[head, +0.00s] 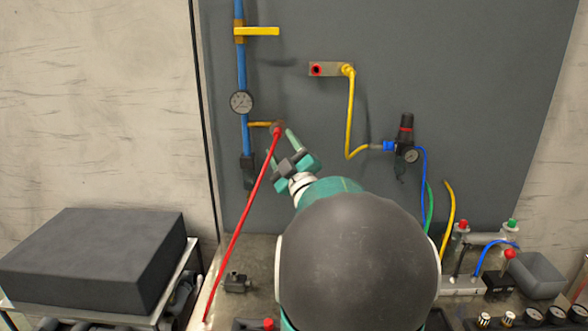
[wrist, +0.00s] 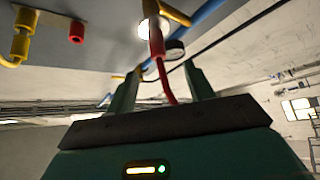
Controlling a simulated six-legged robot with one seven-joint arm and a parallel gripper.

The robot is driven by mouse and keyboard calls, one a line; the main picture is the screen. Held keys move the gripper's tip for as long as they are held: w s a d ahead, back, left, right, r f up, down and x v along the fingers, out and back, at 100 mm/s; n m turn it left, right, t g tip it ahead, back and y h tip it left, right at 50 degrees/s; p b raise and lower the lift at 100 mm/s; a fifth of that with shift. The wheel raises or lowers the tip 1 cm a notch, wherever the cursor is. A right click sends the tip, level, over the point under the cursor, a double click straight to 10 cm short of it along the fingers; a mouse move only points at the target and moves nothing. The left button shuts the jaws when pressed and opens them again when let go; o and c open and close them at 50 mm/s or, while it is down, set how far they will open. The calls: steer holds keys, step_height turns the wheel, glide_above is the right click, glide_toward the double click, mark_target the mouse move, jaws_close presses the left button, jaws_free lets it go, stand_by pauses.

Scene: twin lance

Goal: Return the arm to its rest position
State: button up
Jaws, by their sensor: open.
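My gripper (head: 279,143) is open in front of the grey wall panel, its green fingers spread. In the wrist view my gripper (wrist: 160,78) has the red hose (wrist: 164,80) showing between its fingers, with gaps on both sides. The red hose (head: 242,223) runs from a red end fitting (head: 277,130) at the yellow branch of the blue pipe down to the bench at lower left. That fitting also shows in the wrist view (wrist: 156,42), beyond the fingertips. I cannot tell whether a finger touches the hose. My arm fills the lower middle of the head view.
A pressure gauge (head: 241,102) and yellow lever (head: 262,31) sit on the blue pipe (head: 241,65). A yellow hose (head: 350,115) hangs from a bracket on the panel. A regulator (head: 405,140) is at right. A dark block (head: 90,255) stands at left.

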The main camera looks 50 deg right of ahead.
steer(key=v, duration=0.8)
